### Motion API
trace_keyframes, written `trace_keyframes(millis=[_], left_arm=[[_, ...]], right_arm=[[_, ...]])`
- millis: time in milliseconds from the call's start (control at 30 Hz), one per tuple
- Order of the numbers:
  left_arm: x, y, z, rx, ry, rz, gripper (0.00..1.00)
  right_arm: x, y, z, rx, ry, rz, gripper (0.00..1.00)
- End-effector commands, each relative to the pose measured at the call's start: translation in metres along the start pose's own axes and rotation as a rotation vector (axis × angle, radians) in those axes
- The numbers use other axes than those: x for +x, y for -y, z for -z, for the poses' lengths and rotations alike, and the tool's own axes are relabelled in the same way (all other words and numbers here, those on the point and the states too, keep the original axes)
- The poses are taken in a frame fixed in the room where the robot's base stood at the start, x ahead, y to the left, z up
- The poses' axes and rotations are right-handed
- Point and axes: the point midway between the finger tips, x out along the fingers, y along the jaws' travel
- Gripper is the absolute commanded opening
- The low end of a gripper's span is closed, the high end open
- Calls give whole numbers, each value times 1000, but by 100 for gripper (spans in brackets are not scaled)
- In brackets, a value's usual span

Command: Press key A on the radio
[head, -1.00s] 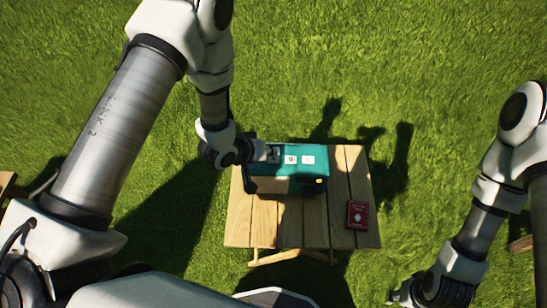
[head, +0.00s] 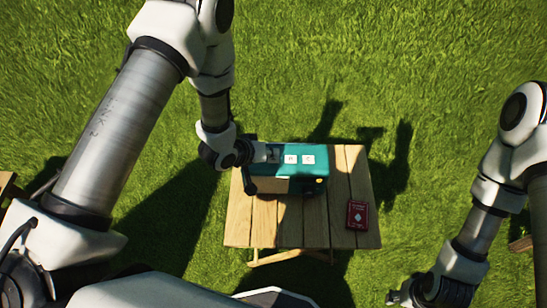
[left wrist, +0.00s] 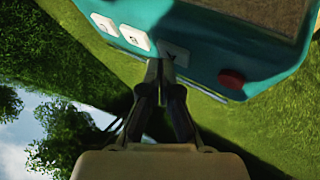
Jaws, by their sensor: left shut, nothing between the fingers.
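The teal radio (head: 312,168) stands on the wooden table, with a row of pale square keys on its top. Key A (left wrist: 174,53) lies in shadow in the left wrist view, beside the bright key B (left wrist: 134,37) and another key (left wrist: 104,23). My left gripper (head: 262,153) is at the radio's left end. Its fingers are together and empty, with the tips (left wrist: 160,68) at the near edge of key A; I cannot tell whether they touch it. My right gripper (head: 393,297) is low at the right, away from the table, its jaw state unclear.
The slatted wooden table (head: 238,222) has bare room in front of the radio. A red card box (head: 357,214) lies at its right front. A red knob (left wrist: 232,78) sits on the radio. Grass surrounds the table.

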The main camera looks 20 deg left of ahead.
Motion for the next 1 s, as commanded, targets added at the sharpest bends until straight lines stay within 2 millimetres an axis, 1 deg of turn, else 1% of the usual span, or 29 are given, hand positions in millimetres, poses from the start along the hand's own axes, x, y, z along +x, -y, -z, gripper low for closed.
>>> trace_keyframes(millis=[1000], left_arm=[[5, 4, -4, 0, 0, 0, 0]], right_arm=[[4, 0, 0, 0, 0, 0, 40]])
